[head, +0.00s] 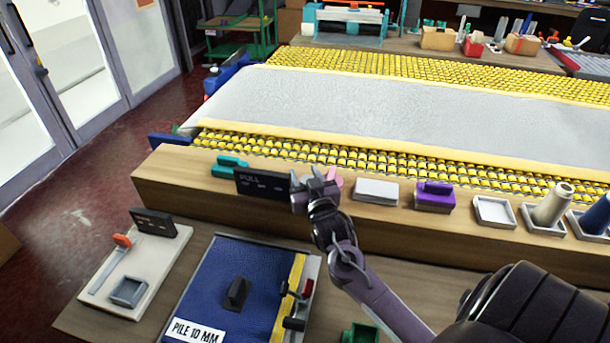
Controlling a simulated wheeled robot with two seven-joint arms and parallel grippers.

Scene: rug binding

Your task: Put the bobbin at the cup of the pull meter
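A black display marked PULL (262,184) stands on the long wooden ledge. My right gripper (315,186) is just right of it and covers part of the ledge there. Whether it is open or shut cannot be told. A pink thing (334,177) shows partly behind it; I cannot tell what it is or whether it is held. No cup shows clearly beside the PULL display. A beige cone-shaped bobbin (552,204) stands in a square tray at the right, with a blue one (597,215) beside it, cut by the frame edge. My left gripper is not in view.
The ledge also holds a teal tool (229,166), a white block (377,191), a purple block (435,196) and an empty white tray (494,211). Below are a board with a small grey cup (129,291) and a blue PILE 10 MM panel (215,290). A grey rug (390,108) lies behind.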

